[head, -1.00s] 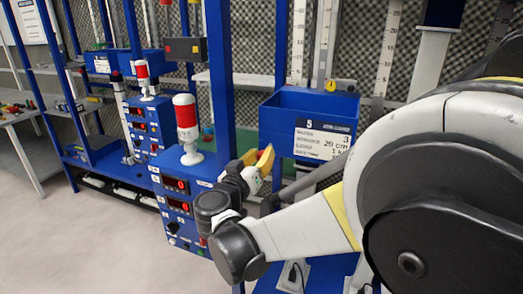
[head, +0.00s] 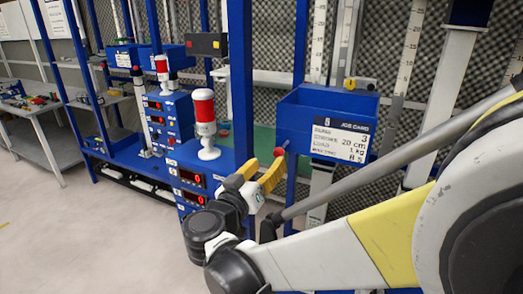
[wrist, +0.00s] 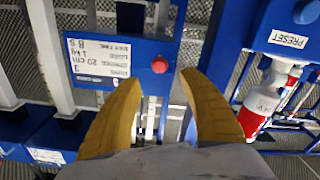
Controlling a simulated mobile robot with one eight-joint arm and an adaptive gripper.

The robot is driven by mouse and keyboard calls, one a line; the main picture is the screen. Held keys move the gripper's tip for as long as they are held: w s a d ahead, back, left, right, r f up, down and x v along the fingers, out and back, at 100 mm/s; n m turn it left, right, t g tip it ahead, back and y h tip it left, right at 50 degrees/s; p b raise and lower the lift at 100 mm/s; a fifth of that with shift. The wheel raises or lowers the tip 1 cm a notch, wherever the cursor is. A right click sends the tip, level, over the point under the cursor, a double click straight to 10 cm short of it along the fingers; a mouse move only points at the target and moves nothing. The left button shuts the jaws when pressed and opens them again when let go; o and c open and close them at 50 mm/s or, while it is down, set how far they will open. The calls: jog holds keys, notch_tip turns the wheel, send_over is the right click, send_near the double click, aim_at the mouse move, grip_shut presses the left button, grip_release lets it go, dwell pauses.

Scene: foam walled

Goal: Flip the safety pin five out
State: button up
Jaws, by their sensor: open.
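A round red knob (head: 280,151), likely the safety pin, sits at the left edge of the blue bin (head: 325,104) labelled 5. It also shows in the wrist view (wrist: 160,64), centred just beyond my fingertips. My gripper (head: 267,163) has two yellow fingers, spread apart with nothing between them; its fingers also show in the wrist view (wrist: 160,78). I cannot tell how far the knob is from the fingertips. The white card (head: 341,139) on the bin reads 5 at its top. Any shaft behind the knob is hidden.
A red and white signal lamp (head: 205,124) stands on a blue control box (head: 192,176) left of my gripper. A blue upright post (head: 241,80) rises between lamp and bin. A second lamp (head: 162,70) stands farther back. Open floor (head: 70,240) lies at left.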

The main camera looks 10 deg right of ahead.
jog(key=v, duration=0.4)
jog(key=shift+s, duration=0.1)
